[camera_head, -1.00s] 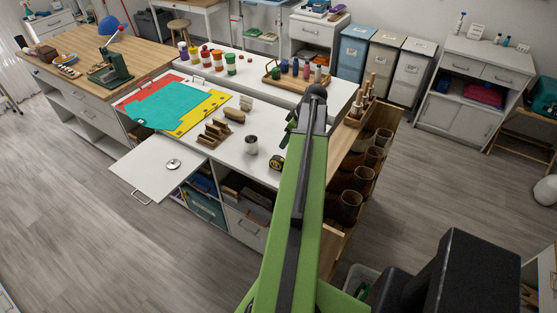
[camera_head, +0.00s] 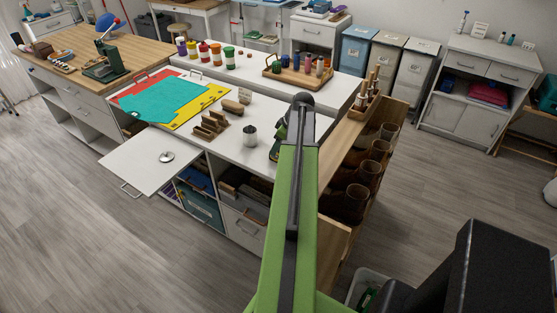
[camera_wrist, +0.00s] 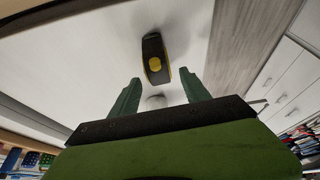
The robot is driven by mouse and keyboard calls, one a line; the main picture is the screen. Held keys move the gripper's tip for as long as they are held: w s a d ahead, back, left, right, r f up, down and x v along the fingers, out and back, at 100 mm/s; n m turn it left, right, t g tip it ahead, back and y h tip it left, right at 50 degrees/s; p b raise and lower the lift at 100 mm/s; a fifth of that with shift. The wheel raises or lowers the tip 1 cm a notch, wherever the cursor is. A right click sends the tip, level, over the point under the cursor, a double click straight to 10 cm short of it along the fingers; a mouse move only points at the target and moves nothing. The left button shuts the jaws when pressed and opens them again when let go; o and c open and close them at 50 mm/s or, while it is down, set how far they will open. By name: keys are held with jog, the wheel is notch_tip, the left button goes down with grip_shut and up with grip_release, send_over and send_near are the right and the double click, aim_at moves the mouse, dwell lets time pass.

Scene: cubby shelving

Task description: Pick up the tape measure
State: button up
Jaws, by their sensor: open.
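The tape measure (camera_wrist: 153,62), black with a yellow round centre, lies on the white worktop in the wrist view. It is just beyond my gripper (camera_wrist: 159,92), roughly in line with the gap between the fingers. My gripper's dark green fingers are apart, with nothing held between them. In the head view, my green arm reaches over the worktop, and a dark green part of my gripper (camera_head: 277,146) shows at its left.
An open drawer with dark cylindrical containers (camera_head: 357,196) is to the right.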

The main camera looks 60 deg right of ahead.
jog(key=b+x, duration=0.5)
jog(key=shift+s+f, duration=0.25)
jog(key=shift+r, duration=0.15)
jog(key=shift+c, duration=0.2)
grip_shut()
